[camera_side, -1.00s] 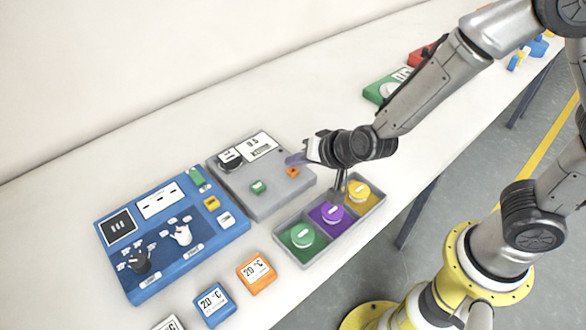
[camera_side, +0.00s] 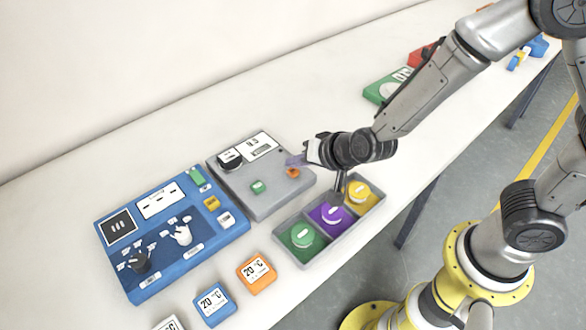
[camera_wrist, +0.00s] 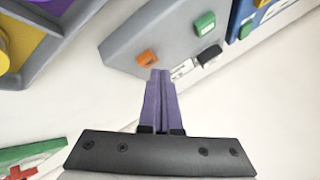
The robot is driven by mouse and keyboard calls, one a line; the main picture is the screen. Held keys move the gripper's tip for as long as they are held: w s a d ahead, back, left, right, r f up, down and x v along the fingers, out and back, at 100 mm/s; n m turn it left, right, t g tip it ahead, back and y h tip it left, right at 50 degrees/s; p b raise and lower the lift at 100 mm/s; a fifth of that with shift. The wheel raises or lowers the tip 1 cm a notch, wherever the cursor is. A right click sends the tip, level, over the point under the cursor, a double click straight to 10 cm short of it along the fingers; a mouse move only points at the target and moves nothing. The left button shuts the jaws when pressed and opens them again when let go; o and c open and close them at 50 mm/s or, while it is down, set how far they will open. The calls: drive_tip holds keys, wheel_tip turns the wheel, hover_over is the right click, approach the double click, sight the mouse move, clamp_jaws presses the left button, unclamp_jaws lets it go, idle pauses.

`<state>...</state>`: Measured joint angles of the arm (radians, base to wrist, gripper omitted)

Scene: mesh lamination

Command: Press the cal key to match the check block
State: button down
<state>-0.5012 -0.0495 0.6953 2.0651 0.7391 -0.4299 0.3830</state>
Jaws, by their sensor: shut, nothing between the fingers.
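A grey device (camera_side: 240,195) carries an orange key (camera_side: 293,173), a green key (camera_side: 258,187), a dark round part (camera_side: 230,159) and a white display (camera_side: 257,146). I cannot read which key is marked cal. My gripper (camera_side: 292,160) is shut and empty, its purple fingers just behind the orange key in the side view. In the wrist view the fingertips (camera_wrist: 160,75) are beside the orange key (camera_wrist: 147,58); contact cannot be told. The green key (camera_wrist: 205,22) and dark part (camera_wrist: 209,55) show farther off. I cannot identify the check block for certain.
A grey tray (camera_side: 281,237) holds green, purple and yellow round-topped pieces below the wrist. A blue panel (camera_side: 170,262) stands left, with orange (camera_side: 256,272) and blue (camera_side: 213,304) temperature blocks in front.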

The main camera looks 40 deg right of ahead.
drive_tip(key=shift+f, duration=0.7)
idle(0.9)
drive_tip(key=shift+r, duration=0.9)
wheel_tip(320, 180, up, 5)
idle(0.5)
idle(0.4)
